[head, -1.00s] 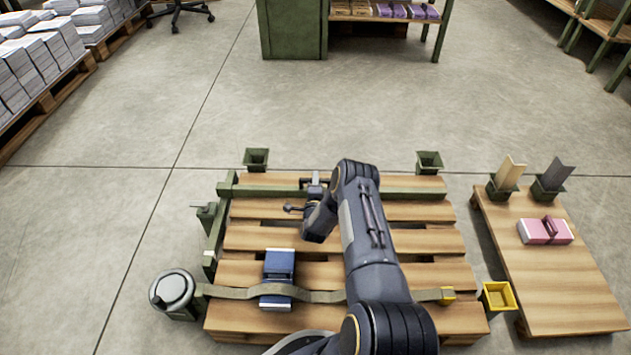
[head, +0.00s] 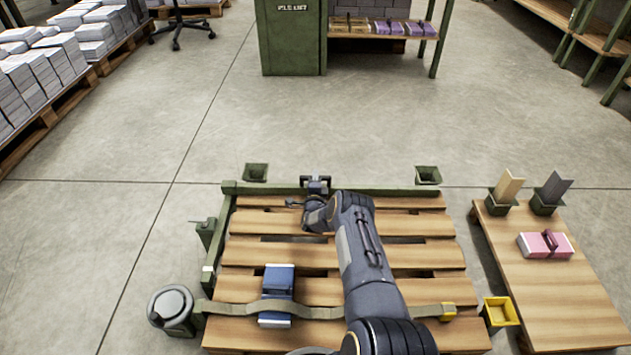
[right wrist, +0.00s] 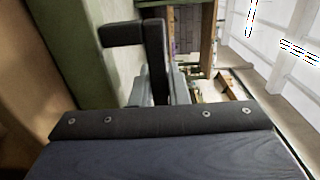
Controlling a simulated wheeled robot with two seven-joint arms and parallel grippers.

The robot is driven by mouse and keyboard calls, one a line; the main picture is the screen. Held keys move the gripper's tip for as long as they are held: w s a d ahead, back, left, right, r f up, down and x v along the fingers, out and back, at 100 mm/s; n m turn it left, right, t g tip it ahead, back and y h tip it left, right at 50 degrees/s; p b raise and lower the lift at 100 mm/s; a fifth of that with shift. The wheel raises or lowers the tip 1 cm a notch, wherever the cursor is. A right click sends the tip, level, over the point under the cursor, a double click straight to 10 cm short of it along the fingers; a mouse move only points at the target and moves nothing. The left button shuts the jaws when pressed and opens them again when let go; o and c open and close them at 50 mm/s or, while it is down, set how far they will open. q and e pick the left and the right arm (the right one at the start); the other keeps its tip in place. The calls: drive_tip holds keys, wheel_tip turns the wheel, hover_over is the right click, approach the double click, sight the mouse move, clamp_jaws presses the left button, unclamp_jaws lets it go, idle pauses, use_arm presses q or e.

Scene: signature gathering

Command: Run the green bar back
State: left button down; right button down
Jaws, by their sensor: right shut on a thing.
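The green bar (head: 390,191) lies across the far end of the wooden pallet (head: 255,227), close to its back edge. My right gripper (head: 315,185) is at the middle of the bar, shut on it at a dark fitting. The exact hold is small and partly hidden by my wrist. In the right wrist view the dark fingers (right wrist: 150,60) reach toward a green surface at the left. My left gripper is not in view.
A blue bundle (head: 277,283) lies on the near boards under a strap (head: 235,310). Green cups (head: 256,172) (head: 428,175) stand behind the pallet. A yellow bin (head: 500,313) and a side board (head: 555,280) with a pink bundle (head: 545,245) are right.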

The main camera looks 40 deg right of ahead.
drive_tip(key=shift+w+r, duration=0.1)
drive_tip(key=c, duration=1.4)
unclamp_jaws()
drive_tip(key=shift+w+d, duration=0.1)
drive_tip(key=p+v, duration=0.4)
drive_tip(key=v, duration=0.3)
drive_tip(key=shift+s+a, duration=0.3)
drive_tip(key=shift+s, duration=0.05)
